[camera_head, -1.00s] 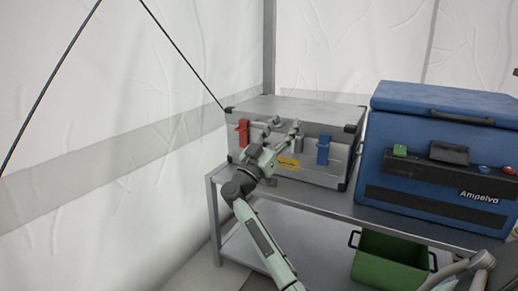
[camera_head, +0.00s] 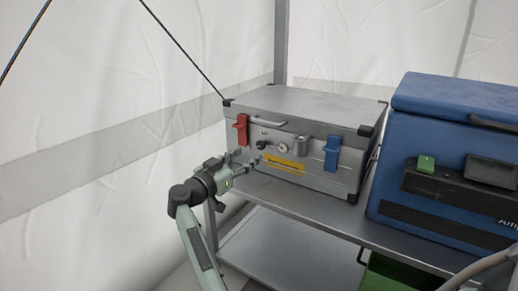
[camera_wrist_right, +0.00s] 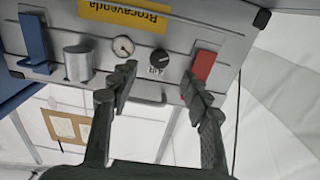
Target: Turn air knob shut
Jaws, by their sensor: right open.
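The air knob (camera_head: 262,144) is a small dark knob on the front of a silver metal case (camera_head: 310,103), between the red latch and a round gauge. In the right wrist view the knob (camera_wrist_right: 160,57) shows upside down with a white marking beside it. My right gripper (camera_head: 244,160) is open and empty, just left of and below the knob in the head view. In the wrist view its fingers (camera_wrist_right: 161,84) are spread apart, with the knob beyond the gap and not touched. My left gripper is not in view.
The case has a red latch (camera_head: 241,129), a gauge (camera_head: 283,147), a metal cylinder (camera_head: 301,147) and a blue latch (camera_head: 331,153). It stands on a metal table (camera_head: 300,205). A blue cooler (camera_head: 440,130) stands close on the right. The tent wall (camera_head: 90,170) is at the left.

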